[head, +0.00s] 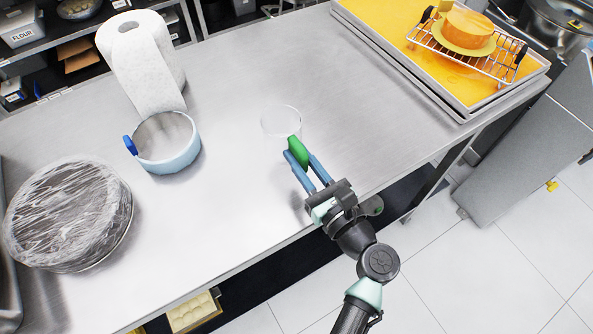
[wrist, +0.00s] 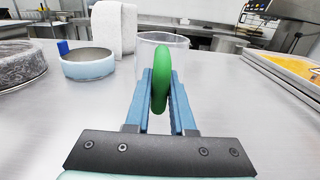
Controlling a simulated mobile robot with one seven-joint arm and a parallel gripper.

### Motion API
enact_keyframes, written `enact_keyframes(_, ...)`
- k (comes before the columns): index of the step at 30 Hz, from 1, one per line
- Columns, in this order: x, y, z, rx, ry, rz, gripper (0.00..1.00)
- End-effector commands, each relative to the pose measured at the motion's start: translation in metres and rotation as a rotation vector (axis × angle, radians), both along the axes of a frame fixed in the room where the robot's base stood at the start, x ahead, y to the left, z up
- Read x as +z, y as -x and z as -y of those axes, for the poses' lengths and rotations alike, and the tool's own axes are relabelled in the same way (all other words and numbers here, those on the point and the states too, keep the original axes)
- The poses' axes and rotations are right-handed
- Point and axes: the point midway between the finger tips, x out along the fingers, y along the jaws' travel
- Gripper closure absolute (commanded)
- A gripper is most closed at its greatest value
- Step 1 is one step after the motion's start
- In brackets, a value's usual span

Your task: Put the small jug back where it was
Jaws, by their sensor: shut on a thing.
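The small jug (head: 281,121) is a clear, see-through vessel with a green handle (head: 297,151). It is upright at the middle of the steel table in the head view. I cannot tell whether its base touches the table. In the wrist view the jug (wrist: 158,50) is straight ahead, with its green handle (wrist: 162,78) toward me. My gripper (head: 299,160) has its two blue fingers shut on the handle, one on each side. The gripper also shows in the wrist view (wrist: 161,90). The jug's base is partly hidden by the fingers and handle there.
Left on the steel table (head: 240,195) are a paper towel roll (head: 140,62), a light-blue round pan (head: 180,160) with a blue clip, and a film-wrapped round item (head: 68,215). An orange-lined tray (head: 440,85) with a wire rack (head: 490,65) lies back right. Table around the jug is clear.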

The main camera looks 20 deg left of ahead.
Motion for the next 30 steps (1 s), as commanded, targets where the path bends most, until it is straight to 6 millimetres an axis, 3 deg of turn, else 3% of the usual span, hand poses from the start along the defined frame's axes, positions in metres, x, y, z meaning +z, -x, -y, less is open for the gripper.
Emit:
enact_keyframes(12,-0.049,0.000,0.000,-0.002,-0.002,0.001,1.00)
enact_keyframes(25,-0.056,0.000,0.000,-0.002,-0.002,0.003,1.00)
enact_keyframes(26,-0.055,0.000,0.001,-0.002,0.000,0.001,0.72)
enact_keyframes(30,-0.055,0.000,0.001,-0.002,0.000,0.001,0.48)
